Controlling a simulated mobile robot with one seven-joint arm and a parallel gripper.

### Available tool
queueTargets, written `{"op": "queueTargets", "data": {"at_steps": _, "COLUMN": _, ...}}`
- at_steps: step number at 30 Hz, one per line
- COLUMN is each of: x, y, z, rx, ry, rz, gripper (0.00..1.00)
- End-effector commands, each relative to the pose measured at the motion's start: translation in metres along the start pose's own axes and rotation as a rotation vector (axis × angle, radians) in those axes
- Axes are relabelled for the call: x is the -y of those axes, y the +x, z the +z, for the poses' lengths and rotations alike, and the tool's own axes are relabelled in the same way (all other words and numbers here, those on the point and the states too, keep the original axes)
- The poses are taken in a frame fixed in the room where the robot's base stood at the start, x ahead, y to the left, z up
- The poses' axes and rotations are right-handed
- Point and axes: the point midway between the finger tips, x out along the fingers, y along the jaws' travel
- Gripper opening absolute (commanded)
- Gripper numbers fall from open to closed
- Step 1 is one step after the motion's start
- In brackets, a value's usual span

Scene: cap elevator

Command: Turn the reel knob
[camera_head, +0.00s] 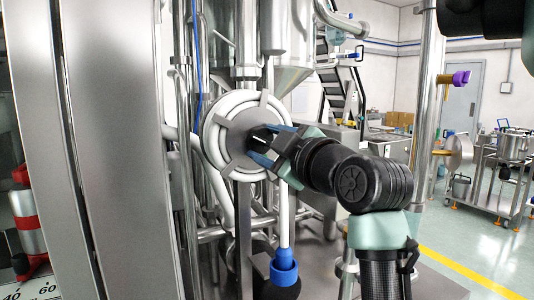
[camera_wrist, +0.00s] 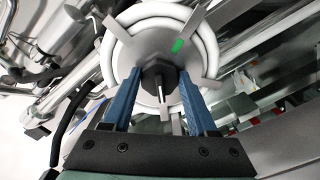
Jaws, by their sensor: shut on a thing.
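The reel (camera_head: 230,120) is a round grey disc with radial arms and white hose wound around it, mounted upright among the steel pipes. In the wrist view the reel (camera_wrist: 205,58) fills the upper middle, with a green mark on its face. The dark reel knob (camera_wrist: 160,80) sticks out of its centre. My gripper (camera_head: 264,143) reaches the reel's centre from the right, its blue fingers on both sides of the knob and shut on it. In the head view the fingers mostly hide the knob.
A white hose with a blue end (camera_head: 284,262) hangs below the reel. A large steel panel (camera_head: 110,140) stands close on the left. A steel post with a purple knob (camera_head: 461,78) and a cart (camera_head: 505,180) are on the right. The floor there is partly clear.

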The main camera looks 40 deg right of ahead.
Motion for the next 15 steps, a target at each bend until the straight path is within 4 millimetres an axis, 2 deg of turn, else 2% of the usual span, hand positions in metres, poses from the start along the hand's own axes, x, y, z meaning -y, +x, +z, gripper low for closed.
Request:
{"op": "queueTargets", "data": {"at_steps": 6, "x": 0.0010, "y": -0.0001, "z": 0.0028, "rx": 0.003, "ry": -0.190, "rz": -0.001, "gripper": 0.03}}
{"op": "queueTargets", "data": {"at_steps": 15, "x": 0.0001, "y": 0.0000, "z": 0.0015, "rx": 0.002, "ry": -0.380, "rz": -0.003, "gripper": 0.03}}
